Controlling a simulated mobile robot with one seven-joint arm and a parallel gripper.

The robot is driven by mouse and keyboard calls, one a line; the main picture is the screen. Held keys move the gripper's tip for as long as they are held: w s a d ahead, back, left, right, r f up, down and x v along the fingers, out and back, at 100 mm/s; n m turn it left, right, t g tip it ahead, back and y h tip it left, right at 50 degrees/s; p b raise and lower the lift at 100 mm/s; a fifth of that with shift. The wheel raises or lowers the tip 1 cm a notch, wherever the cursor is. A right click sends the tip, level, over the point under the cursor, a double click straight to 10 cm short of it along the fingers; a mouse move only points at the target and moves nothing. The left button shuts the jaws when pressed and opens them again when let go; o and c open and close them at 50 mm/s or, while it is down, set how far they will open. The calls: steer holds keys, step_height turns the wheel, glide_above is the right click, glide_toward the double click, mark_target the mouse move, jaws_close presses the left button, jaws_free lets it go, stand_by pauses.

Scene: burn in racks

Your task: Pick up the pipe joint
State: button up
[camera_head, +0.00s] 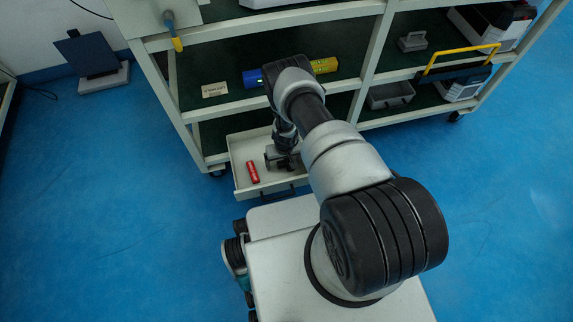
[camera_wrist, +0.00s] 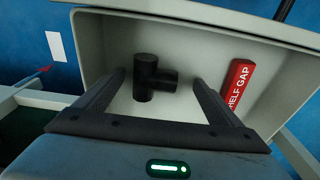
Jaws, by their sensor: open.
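The pipe joint (camera_wrist: 145,75) is a black T-shaped piece inside an open light drawer, seen in the wrist view. My gripper (camera_wrist: 160,79) is open over the drawer, with one finger on each side of the pipe joint in the picture. Clear gaps show between the joint and both fingers, so it is not held. How far the fingertips are above it I cannot tell. In the head view my gripper (camera_head: 283,160) is over the right part of the drawer (camera_head: 238,182), and my arm hides the pipe joint there.
A red block marked "SHELF GAP" (camera_wrist: 239,84) lies in the drawer, right of my right finger; it also shows in the head view (camera_head: 252,172). The drawer walls surround my gripper closely. Shelves above hold a blue-and-yellow tube (camera_head: 322,66) and a grey bin (camera_head: 391,94).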

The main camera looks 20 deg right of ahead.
steer(key=shift+r, duration=0.1)
steer(key=c, duration=1.2)
